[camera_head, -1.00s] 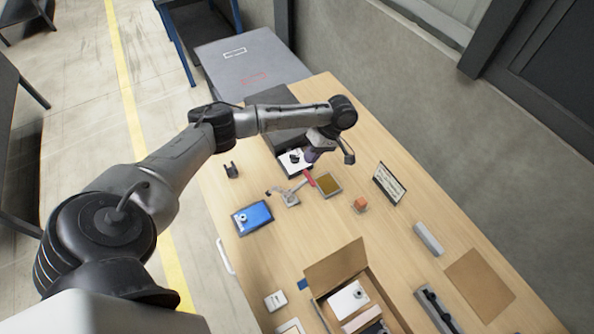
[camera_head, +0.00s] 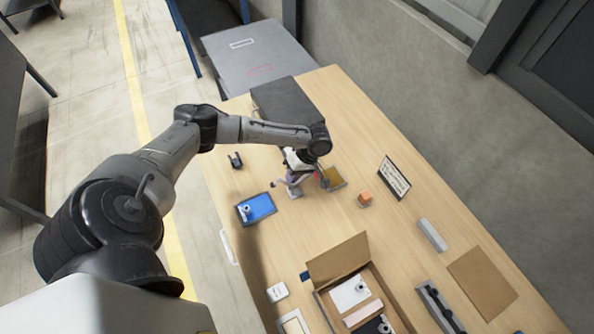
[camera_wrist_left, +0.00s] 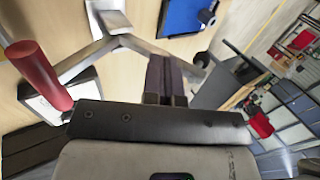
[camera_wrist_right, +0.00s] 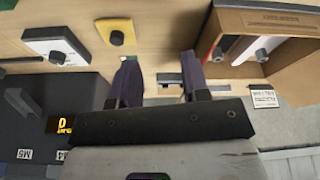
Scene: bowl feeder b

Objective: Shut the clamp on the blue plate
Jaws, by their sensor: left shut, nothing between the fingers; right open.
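The clamp (camera_head: 295,193) stands on the bench with its metal arm reaching left. Its red handle (camera_head: 318,176) is partly hidden by my gripper in the head view; in the left wrist view the red handle (camera_wrist_left: 40,75) stands out at the left, beside the metal bars. The blue plate (camera_head: 256,208) lies left of the clamp with a small round knob on it, and shows at the top of the left wrist view (camera_wrist_left: 187,15). My left gripper (camera_head: 292,178) is shut and empty, low by the clamp's bars; contact is unclear. My right gripper (camera_wrist_right: 157,75) is open and empty.
A dark box (camera_head: 287,100) stands behind the clamp. An open cardboard box (camera_head: 338,258) is nearer me. Bench around the blue plate is mostly clear.

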